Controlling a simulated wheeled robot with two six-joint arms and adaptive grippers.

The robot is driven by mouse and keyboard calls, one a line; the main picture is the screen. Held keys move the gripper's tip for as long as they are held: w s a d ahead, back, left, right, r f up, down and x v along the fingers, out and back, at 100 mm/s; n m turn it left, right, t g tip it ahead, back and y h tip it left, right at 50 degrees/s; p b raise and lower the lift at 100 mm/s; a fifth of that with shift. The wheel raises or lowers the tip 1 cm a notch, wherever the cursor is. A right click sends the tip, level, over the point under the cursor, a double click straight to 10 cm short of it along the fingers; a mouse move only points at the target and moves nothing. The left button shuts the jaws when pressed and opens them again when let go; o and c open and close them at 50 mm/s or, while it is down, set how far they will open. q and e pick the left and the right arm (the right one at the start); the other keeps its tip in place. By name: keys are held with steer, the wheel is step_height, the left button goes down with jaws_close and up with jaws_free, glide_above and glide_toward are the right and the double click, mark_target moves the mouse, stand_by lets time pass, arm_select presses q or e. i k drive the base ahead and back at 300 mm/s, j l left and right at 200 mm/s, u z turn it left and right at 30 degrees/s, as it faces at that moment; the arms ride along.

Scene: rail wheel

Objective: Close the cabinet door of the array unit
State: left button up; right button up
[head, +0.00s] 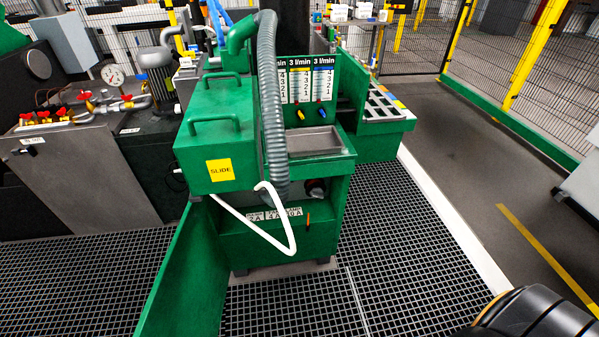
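The array unit (325,205) is a green cabinet in the middle of the head view, with a box marked SLIDE on its upper left. Its green cabinet door (183,285) stands open, swung out from the left side of the front toward me. The lower cabinet interior shows a green panel with white labels (275,214) and an orange handle or lever. A white hose (290,235) loops out in front of the opening. Neither of my grippers shows; only a dark rounded part of my own body is at the bottom right.
A grey corrugated hose (268,100) runs down the unit's front. Grating (410,235) covers the floor in front and to the right, and it is clear. A grey cabinet with red valves (85,180) stands at left. A yellow-framed fence (530,60) is at right.

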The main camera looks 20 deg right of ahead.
mark_target(186, 298)
steer(key=j+z, duration=0.2)
steer(key=j, duration=0.25)
steer(key=j+z, duration=0.2)
steer(key=j, duration=0.3)
steer(key=j+z, duration=0.25)
steer(key=j, duration=0.25)
steer(key=j+z, duration=0.2)
steer(key=j, duration=0.25)
steer(key=k+j+z, duration=0.2)
steer(key=j, duration=0.25)
steer(key=k+j+z, duration=0.2)
steer(key=j, duration=0.25)
steer(key=j+z, duration=0.2)
steer(key=j, duration=0.25)
steer(key=k+l, duration=0.05)
